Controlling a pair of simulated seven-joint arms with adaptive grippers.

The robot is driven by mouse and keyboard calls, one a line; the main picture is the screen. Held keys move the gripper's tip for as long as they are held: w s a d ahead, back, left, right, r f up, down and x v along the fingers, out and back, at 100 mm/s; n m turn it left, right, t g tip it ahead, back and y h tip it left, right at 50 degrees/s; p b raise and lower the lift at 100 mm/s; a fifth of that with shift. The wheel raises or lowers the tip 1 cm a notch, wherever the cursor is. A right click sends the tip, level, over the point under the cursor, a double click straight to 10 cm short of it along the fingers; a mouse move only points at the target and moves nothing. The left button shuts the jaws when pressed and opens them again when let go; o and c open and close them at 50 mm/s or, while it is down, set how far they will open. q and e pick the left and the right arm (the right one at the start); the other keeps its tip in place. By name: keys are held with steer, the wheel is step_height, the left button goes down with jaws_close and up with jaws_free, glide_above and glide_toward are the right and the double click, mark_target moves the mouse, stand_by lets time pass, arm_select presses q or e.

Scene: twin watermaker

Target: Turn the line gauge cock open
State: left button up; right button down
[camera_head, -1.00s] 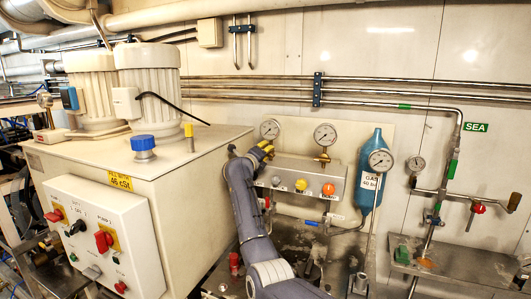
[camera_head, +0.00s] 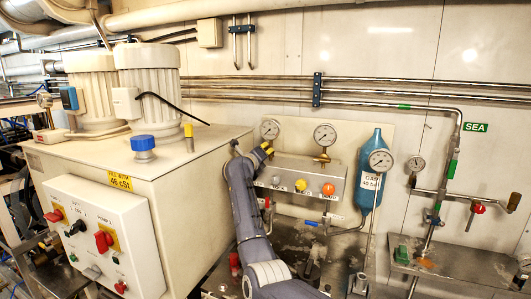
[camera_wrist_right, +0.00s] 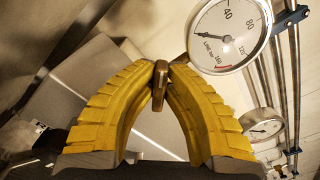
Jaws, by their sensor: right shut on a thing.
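The line gauge (camera_wrist_right: 228,35) is a round white dial marked "LINE bar" at the upper right of the right wrist view. In the head view it is the left dial (camera_head: 270,130) above the grey valve panel. My right gripper (camera_wrist_right: 162,70) has two curved yellow fingers, closed at the tips on a small brownish metal handle, the cock (camera_wrist_right: 160,85), just below and left of the dial. In the head view my right gripper (camera_head: 265,150) is below this dial and covers the cock. My left gripper is not in view.
The grey valve panel (camera_head: 340,183) carries an orange knob (camera_head: 328,189) and a yellow knob (camera_head: 301,185). A blue gas bottle (camera_head: 368,150) stands to its right. The large cream cabinet (camera_head: 180,160) stands close to the left of my right arm.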

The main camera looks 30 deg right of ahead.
steer(key=m, duration=0.4)
steer(key=shift+s+d+r, duration=0.1)
steer(key=shift+s+r, duration=0.05)
steer(key=shift+s+d+m, duration=0.1)
steer(key=shift+m, duration=1.15)
steer(key=shift+s+d+m, duration=0.1)
steer(key=shift+m, duration=1.15)
steer(key=shift+r, duration=0.1)
steer(key=c, duration=1.7)
jaws_free()
steer(key=shift+a, duration=0.15)
steer(key=v, duration=1.2)
